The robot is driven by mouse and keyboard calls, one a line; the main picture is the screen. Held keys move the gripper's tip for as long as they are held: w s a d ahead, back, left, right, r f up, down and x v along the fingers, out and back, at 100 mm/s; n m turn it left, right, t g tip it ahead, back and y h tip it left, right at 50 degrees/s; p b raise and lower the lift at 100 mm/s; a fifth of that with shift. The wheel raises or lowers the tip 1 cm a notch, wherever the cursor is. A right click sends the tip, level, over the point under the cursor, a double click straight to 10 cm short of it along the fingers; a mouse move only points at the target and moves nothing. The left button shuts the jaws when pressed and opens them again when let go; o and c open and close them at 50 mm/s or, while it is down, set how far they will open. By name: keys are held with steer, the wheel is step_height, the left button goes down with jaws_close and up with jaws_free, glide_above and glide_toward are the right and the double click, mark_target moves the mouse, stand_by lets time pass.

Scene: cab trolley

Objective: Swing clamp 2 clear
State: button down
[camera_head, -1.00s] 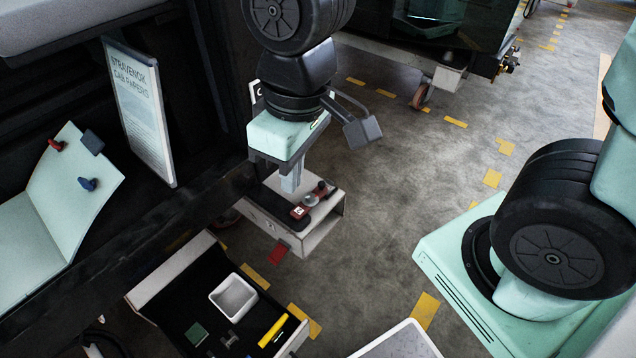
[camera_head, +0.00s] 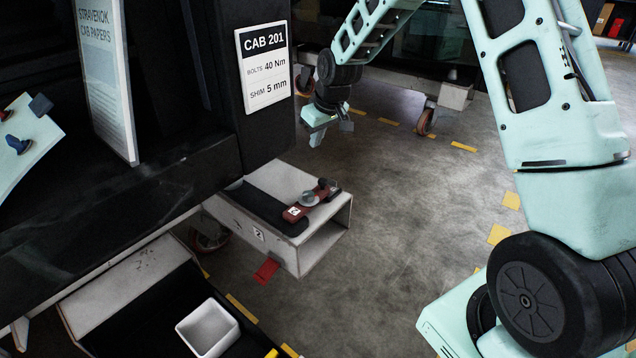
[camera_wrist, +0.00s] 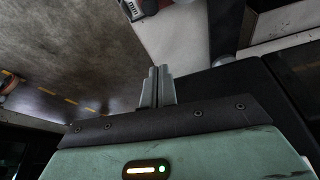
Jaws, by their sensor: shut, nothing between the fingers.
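Clamp 2 (camera_head: 309,199) is a red bar with a grey round knob and a white "2" label. It lies on the end of the pale box beam (camera_head: 325,240), at the end of its black strip (camera_head: 274,206). My gripper (camera_head: 316,142) is beyond and above the clamp, apart from it, with its fingers small and partly hidden in the head view. In the wrist view the fingers (camera_wrist: 157,86) are together and empty. Part of the clamp (camera_wrist: 132,9) shows there at the top edge, cut off by the frame.
A sign reading "CAB 201" (camera_head: 264,65) is on the dark cab post behind the beam. A red tag (camera_head: 266,270) hangs below the beam. A tray with a white bin (camera_head: 208,327) stands at the lower left. Open floor (camera_head: 400,200) lies right of the beam.

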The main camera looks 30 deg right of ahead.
stand_by(0.3)
steer(key=b, duration=0.4)
glide_above(319, 186)
steer(key=w, duration=0.4)
steer(key=f, duration=0.6)
steer(key=a+f, duration=0.1)
steer(key=f, duration=0.2)
steer(key=shift+f, duration=0.15)
steer(key=shift+s+d+f+b, duration=0.2)
steer(key=shift+s, duration=0.45)
steer(key=shift+s+d+f+b, duration=0.15)
steer(key=shift+s+b, duration=0.05)
steer(key=shift+s, duration=0.4)
steer(key=shift+s+d, duration=0.1)
steer(key=shift+s, duration=0.45)
steer(key=shift+s+d+m+p, duration=0.15)
steer(key=shift+m+p, duration=0.15)
steer(key=shift+m, duration=0.1)
